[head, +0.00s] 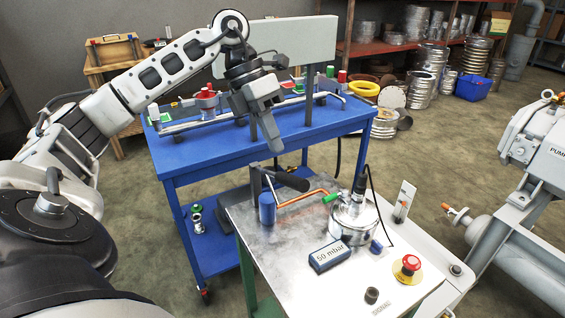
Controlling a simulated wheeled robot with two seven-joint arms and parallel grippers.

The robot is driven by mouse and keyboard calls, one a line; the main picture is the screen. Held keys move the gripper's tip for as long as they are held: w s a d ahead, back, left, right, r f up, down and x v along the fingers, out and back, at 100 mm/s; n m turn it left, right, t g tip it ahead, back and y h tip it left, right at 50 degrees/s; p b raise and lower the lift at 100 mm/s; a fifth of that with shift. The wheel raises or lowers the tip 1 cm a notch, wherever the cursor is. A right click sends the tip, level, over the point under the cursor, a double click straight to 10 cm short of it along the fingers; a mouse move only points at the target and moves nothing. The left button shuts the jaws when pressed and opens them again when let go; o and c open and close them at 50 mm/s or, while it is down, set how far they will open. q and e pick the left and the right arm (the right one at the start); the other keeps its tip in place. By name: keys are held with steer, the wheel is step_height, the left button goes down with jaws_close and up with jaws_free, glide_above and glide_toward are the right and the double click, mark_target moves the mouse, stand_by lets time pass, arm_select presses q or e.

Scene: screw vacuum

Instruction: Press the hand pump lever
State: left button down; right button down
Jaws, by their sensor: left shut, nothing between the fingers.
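The hand pump (267,209) is a small blue cylinder near the left corner of the metal-topped cart (290,235). Its lever (291,181) has a black grip that slants slightly down to the right above the cart. My left gripper (275,146) is shut and empty, with its fingers pointing down. In the picture its tips are just above the lever's black grip, with a small gap between them. Depth between the two is hard to judge from this one view. My right gripper is not in view.
A copper pipe (303,196) runs from the pump toward a silver vessel (354,218). A "50 mbar" display (329,256) and a red emergency button (410,262) are on the cart. A blue table (230,150) with piping stands behind. Grey pump machinery (535,215) is at right.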

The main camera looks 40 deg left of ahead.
mark_target(289, 176)
arm_select(q)
steer(key=x, duration=0.5)
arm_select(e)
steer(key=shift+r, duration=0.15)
